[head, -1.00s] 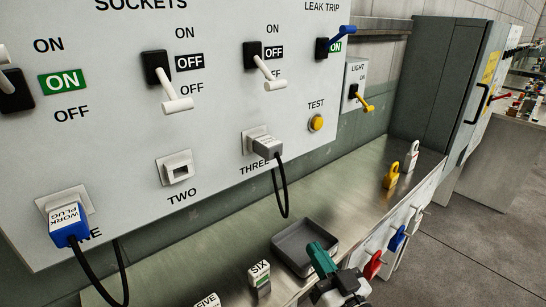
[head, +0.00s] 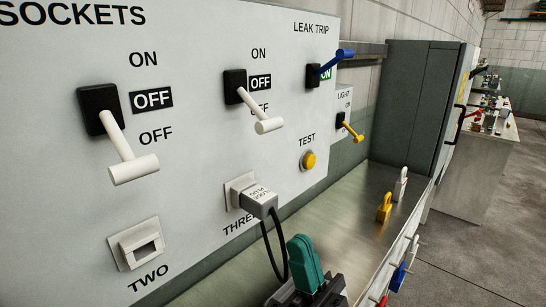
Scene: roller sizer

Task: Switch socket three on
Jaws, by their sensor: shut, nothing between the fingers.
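The socket three switch (head: 255,110) is a white T-shaped lever on a black base on the panel (head: 200,170). Its lever points down and its window reads OFF. Below it a grey plug (head: 258,195) sits in the socket marked THREE, with a black cable hanging down. My gripper (head: 303,245), with teal fingers, is at the bottom of the view, below and to the right of the plug, apart from the lever. It is shut and empty. It covers part of the bench and cable.
The socket two switch (head: 120,135) also reads OFF, above an empty socket (head: 142,245). To the right are the blue leak trip lever (head: 335,63), yellow test button (head: 309,160) and yellow light lever (head: 350,135). Padlocks (head: 385,207) stand on the bench (head: 345,210).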

